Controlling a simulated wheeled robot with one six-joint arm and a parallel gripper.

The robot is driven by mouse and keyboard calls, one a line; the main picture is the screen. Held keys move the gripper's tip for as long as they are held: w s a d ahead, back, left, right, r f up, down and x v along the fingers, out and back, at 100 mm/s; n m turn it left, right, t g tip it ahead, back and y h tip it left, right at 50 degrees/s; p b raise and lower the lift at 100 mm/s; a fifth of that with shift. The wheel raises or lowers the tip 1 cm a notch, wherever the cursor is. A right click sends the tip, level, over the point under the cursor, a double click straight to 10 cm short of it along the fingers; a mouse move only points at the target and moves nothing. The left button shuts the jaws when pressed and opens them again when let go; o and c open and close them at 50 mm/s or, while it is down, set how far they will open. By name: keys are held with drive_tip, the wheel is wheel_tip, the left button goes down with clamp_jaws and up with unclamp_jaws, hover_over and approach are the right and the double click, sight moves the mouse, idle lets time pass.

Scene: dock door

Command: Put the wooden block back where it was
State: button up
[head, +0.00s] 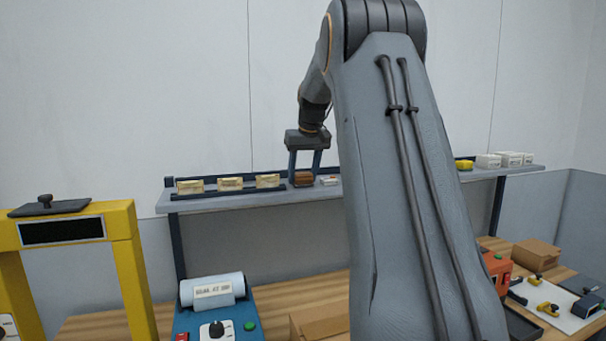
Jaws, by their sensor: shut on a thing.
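The wooden block (303,181) is small and brown, and shows between the fingertips of my gripper (304,174). My gripper points down and is shut on the block, with one finger at its left and one at its right. The block is at the level of the long grey shelf (240,202), just right of a row of cream packets. I cannot tell whether its underside touches the shelf. My arm hides the middle-right part of the shelf.
Cream packets (268,181) stand in a dark-railed rack left of the block. A small white item (330,181) lies close on its right. White boxes (489,160) stand at the shelf's right end. Below are a blue machine (258,320), a yellow frame (125,260) and cardboard boxes (537,254).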

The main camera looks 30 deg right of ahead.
drive_tip(key=shift+f, duration=0.1)
drive_tip(key=o, duration=1)
drive_tip(key=b+v, duration=0.5)
drive_tip(key=v, duration=0.7)
drive_tip(key=shift+a, duration=0.1)
